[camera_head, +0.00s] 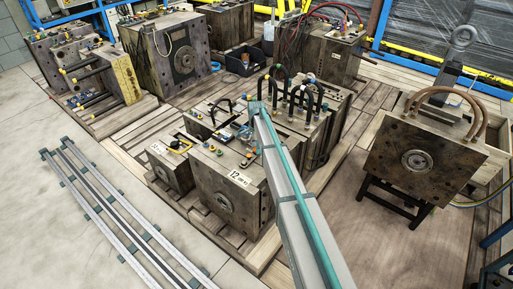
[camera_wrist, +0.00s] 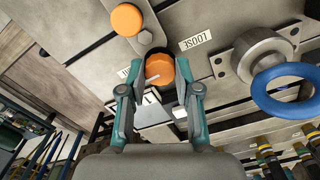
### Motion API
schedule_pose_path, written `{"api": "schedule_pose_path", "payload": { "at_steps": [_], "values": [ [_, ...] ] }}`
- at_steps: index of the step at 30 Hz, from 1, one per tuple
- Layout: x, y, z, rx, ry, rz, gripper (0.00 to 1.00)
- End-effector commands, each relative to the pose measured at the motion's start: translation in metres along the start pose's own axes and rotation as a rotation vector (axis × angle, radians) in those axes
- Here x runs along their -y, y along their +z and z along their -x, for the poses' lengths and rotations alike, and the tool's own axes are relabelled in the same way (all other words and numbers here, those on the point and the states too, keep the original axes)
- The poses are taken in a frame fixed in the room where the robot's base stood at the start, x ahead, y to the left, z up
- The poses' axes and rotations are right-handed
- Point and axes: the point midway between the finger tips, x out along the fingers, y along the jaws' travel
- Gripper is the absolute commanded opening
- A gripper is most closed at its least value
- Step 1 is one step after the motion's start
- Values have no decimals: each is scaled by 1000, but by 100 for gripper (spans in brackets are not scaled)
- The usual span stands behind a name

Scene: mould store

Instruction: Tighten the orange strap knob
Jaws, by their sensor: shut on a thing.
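The orange strap knob (camera_wrist: 158,66) is in the middle of the wrist view, with a pale pointer line on its face. My gripper (camera_wrist: 160,76) has one finger on either side of it and is shut on it. A white label reading "LOOSE" (camera_wrist: 197,41) lies right of the knob. Another label left of the knob is mostly hidden by a finger. In the head view my arm reaches over the mould marked 12 (camera_head: 228,198); the gripped knob cannot be made out there.
A second orange round cap (camera_wrist: 127,19) sits just above the knob. A blue ring (camera_wrist: 283,90) on a metal boss stands at the right. Black hose loops (camera_head: 300,100) rise behind the arm. A mould with brown hoses (camera_head: 425,155) stands at the right.

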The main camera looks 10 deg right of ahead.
Motion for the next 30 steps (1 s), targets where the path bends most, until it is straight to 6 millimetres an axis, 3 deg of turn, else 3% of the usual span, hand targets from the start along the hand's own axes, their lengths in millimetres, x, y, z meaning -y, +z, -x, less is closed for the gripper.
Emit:
{"api": "schedule_pose_path", "payload": {
  "at_steps": [20,21,25,30],
  "values": [
    [1,0,1,-1,-2,-68,0],
    [1,0,1,-1,-2,-68,37],
    [0,0,0,-1,-1,-68,58],
    [0,0,0,0,-1,-68,58]
  ]
}}
